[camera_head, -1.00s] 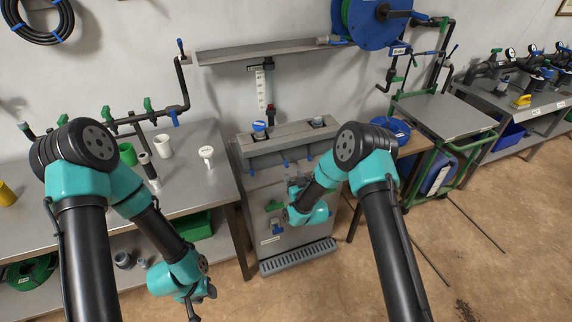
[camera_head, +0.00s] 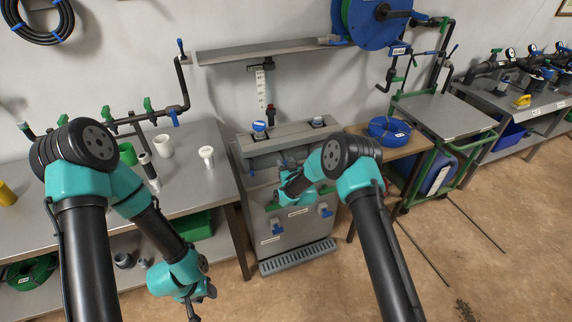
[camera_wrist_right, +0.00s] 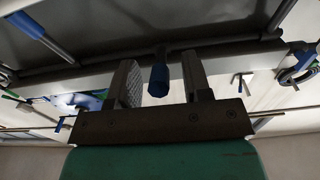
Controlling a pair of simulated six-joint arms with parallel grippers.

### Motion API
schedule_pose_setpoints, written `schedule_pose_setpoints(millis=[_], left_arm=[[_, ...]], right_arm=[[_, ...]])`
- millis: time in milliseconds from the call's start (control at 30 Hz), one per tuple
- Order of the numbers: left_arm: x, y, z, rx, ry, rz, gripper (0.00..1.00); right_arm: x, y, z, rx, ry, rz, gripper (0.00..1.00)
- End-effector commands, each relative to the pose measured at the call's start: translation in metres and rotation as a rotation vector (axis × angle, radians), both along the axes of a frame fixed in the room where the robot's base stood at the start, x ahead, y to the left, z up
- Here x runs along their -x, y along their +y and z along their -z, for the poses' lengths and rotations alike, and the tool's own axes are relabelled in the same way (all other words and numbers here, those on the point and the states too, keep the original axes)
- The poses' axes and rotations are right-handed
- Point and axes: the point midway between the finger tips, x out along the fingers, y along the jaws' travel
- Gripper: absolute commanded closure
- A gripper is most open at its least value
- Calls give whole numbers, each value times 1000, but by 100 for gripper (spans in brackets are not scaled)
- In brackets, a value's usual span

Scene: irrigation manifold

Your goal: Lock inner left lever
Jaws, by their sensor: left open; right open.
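The grey manifold cabinet (camera_head: 290,248) stands in the middle of the head view, with blue-handled valves on its top and front. The front has a left blue valve (camera_head: 277,227) and a right blue valve (camera_head: 325,211). My right gripper (camera_wrist_right: 160,76) is open; in the right wrist view a blue lever end (camera_wrist_right: 158,82) shows between its two fingers, with gaps on both sides. In the head view the right wrist hides part of the cabinet's upper front, so I cannot tell which lever this is. My left gripper (camera_head: 193,301) is open and empty, low in front of the left bench.
The left bench (camera_head: 195,190) carries pipework, a green cup and white fittings. A wooden side table (camera_head: 410,148) with a blue hose coil (camera_head: 389,130) stands right of the cabinet. A grey drain grate (camera_head: 297,257) lies at the cabinet's foot.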

Motion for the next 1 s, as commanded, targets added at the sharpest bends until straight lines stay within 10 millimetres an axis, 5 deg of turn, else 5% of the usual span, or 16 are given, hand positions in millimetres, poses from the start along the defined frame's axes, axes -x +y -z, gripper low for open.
schedule_pose_setpoints(millis=[467,1000], left_arm=[[0,0,0,0,0,0,57],[0,0,0,0,0,0,57]], right_arm=[[0,0,0,0,0,0,99],[-1,0,6,-15,-49,1,100]])
